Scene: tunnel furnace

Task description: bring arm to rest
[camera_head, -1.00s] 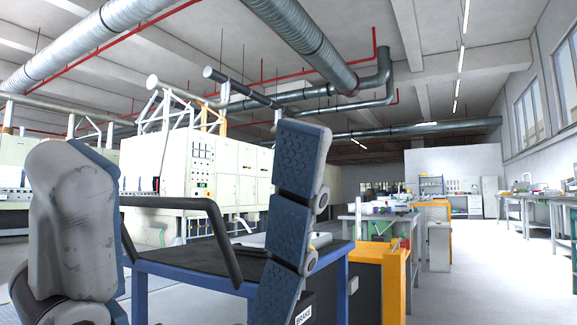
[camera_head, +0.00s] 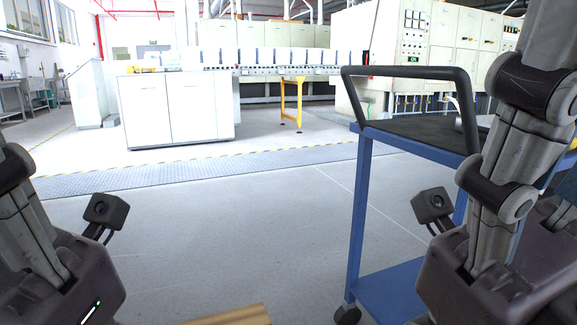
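My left arm (camera_head: 35,225) comes in at the left edge and hangs down, its wrist at the lower left corner. My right arm (camera_head: 505,165) comes down at the right side, in front of part of the blue cart. Each wrist carries a small black camera box, one on the left (camera_head: 105,210) and one on the right (camera_head: 433,207). The fingers of both grippers are below the picture, so I cannot see whether they hold anything.
The blue cart (camera_head: 358,215) with a black handle stands close at the right. A wooden piece (camera_head: 230,317) shows at the bottom edge. White cabinets (camera_head: 175,108) and the furnace line (camera_head: 270,68) stand farther back. The floor between (camera_head: 240,220) is clear.

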